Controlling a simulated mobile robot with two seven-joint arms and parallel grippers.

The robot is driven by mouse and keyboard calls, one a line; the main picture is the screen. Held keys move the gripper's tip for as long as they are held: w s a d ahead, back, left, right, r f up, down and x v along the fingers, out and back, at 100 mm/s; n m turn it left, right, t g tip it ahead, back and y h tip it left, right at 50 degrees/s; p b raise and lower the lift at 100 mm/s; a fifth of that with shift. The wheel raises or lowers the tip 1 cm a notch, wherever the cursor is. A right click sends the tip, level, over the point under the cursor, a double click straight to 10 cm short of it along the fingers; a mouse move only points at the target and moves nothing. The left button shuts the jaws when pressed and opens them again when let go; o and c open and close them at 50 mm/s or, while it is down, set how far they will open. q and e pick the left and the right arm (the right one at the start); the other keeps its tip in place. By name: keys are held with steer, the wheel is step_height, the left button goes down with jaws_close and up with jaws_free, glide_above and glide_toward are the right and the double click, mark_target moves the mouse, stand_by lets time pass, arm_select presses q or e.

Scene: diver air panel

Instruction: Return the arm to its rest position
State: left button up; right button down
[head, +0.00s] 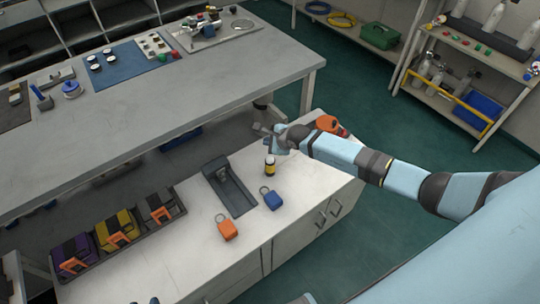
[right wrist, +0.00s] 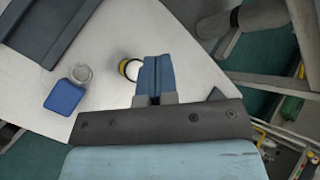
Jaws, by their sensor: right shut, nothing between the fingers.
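My right arm (head: 405,180) reaches in from the right in the head view. Its gripper (head: 263,129) is above the back right part of the white counter (head: 170,255). In the right wrist view the right gripper's fingers (right wrist: 154,75) are together with nothing between them. A small yellow and black cylinder (head: 270,165) stands on the counter below the gripper, apart from it as far as I can tell. It is partly hidden behind the fingers in the right wrist view (right wrist: 125,70).
On the counter are a blue tag (head: 273,200), an orange tag (head: 227,229), a dark tray (head: 231,190) and a rack with several coloured pouches (head: 117,227). An orange object (head: 327,123) is beside my right wrist. A grey workbench (head: 150,115) stands behind.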

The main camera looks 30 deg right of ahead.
stand_by(0.3)
arm_select(q)
steer(key=shift+f, duration=0.1)
arm_select(e)
steer(key=shift+s+a, duration=0.1)
steer(key=shift+a, duration=0.05)
steer(key=s+a+r+m+t+y+p, duration=0.2)
steer(key=s+a+r+m+y, duration=0.15)
steer(key=s+a+m, duration=0.45)
steer(key=s+a+r+m+t+y+p, duration=0.2)
steer(key=s+a+r+m+p, duration=0.15)
steer(key=s+a+m, duration=0.5)
arm_select(q)
step_height(320, 180, up, 8)
steer(key=a+p, duration=0.1)
steer(key=p, duration=0.3)
steer(key=shift+s+m, duration=0.3)
steer(key=shift+s, duration=0.05)
arm_select(e)
steer(key=s+d+r+m+h, duration=0.1)
steer(key=s+d+m+h, duration=0.1)
steer(key=s+m, duration=0.6)
steer(key=s+d+r+m+g+h, duration=0.1)
steer(key=s+m, duration=0.7)
steer(key=m, duration=1.3)
steer(key=shift+s+d+r+g+h, duration=0.35)
steer(key=shift+d+r+h, duration=0.4)
steer(key=shift+h, duration=0.5)
